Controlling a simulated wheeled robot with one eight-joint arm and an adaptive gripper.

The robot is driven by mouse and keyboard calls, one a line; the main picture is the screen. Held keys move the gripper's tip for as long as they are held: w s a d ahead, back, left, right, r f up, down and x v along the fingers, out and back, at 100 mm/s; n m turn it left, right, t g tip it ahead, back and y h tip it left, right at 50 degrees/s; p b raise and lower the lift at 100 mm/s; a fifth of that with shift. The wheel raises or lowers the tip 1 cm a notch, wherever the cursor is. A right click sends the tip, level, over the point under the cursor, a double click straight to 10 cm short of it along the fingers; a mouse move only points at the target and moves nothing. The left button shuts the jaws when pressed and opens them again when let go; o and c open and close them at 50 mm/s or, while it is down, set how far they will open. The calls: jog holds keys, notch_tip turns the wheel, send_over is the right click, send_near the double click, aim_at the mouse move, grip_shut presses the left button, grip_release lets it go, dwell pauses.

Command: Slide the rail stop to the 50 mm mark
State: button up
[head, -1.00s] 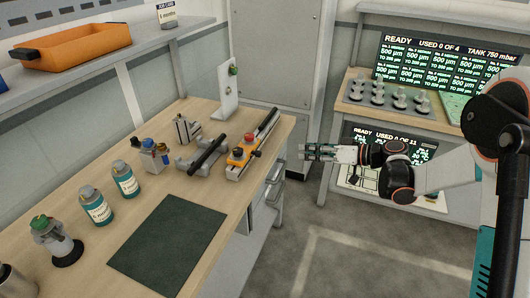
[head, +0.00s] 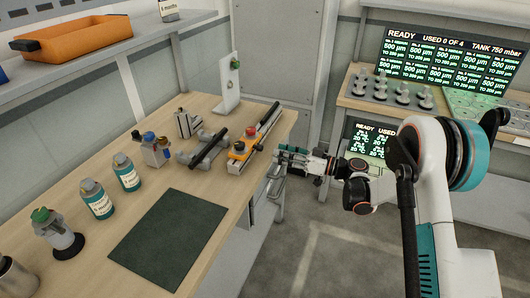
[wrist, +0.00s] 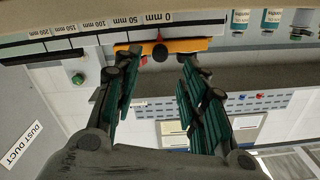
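The rail stop (head: 240,154) is a yellow-orange block with a red-topped knob, at the near end of the rail (head: 268,118) along the bench's right side. The scale runs left through 50, 100, 150 and 200 mm. My gripper (head: 278,158) is just right of the bench edge, pointing at the stop. In the wrist view its fingers (wrist: 159,60) are open and empty, the knob showing between them. They look apart from it.
On the bench, a black-handled grey fixture (head: 205,150) stands left of the rail, and an upright white plate (head: 229,92) behind. Bottles (head: 97,198) and a dark mat (head: 168,240) are nearer. Drawer handles (head: 277,190) sit below the bench edge.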

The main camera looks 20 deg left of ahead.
aim_at(262, 148)
jog(key=a, duration=0.2)
jog(key=a+b, duration=0.1)
jog(key=a, duration=0.3)
jog(key=shift+w+a, duration=0.3)
jog(key=shift+a, duration=0.1)
grip_shut()
